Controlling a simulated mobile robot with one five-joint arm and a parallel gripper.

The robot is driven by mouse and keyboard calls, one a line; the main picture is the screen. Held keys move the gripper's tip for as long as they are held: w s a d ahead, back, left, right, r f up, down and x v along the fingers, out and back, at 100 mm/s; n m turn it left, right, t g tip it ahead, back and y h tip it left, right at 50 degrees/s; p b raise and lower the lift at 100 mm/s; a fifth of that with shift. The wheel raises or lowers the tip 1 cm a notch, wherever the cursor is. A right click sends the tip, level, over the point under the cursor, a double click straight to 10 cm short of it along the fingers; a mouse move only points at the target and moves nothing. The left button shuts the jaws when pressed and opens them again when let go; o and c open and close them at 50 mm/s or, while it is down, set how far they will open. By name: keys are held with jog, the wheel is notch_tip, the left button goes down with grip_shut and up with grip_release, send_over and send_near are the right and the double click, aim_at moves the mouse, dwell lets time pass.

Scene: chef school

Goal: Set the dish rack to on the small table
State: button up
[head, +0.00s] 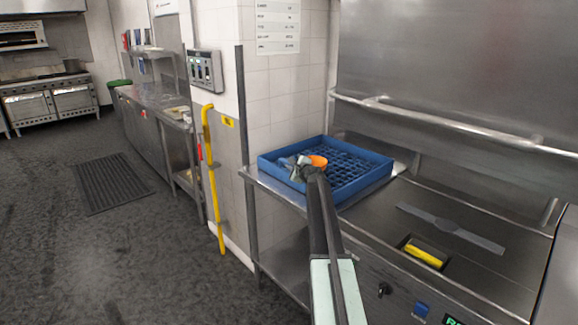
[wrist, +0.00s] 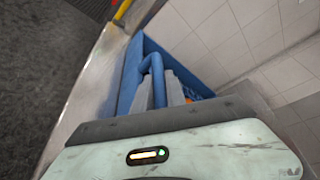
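A blue dish rack (head: 345,188) with a gridded floor sits on a steel counter. It also shows in the wrist view (wrist: 130,75). My gripper (head: 299,168) reaches over the rack's front left part. In the wrist view its two grey fingers (wrist: 160,92) point into the rack, with a narrow bent blue piece between them. I cannot tell if they press on it. An orange piece (head: 318,161) shows beside the gripper; I cannot tell what it belongs to. I cannot tell which surface is the small table.
The steel counter (head: 268,184) continues right to a machine top with a yellow-handled item (head: 423,255). A tiled wall and a steel panel stand behind. A yellow pipe (head: 212,170) rises at the left. The dark floor around the mat (head: 108,182) is open.

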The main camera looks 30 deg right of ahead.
jog(key=o, duration=0.4)
jog(key=shift+w, duration=0.25)
jog(key=shift+s, duration=0.1)
jog(key=p+v, duration=0.1)
jog(key=v, duration=0.7)
jog(key=shift+p, duration=0.3)
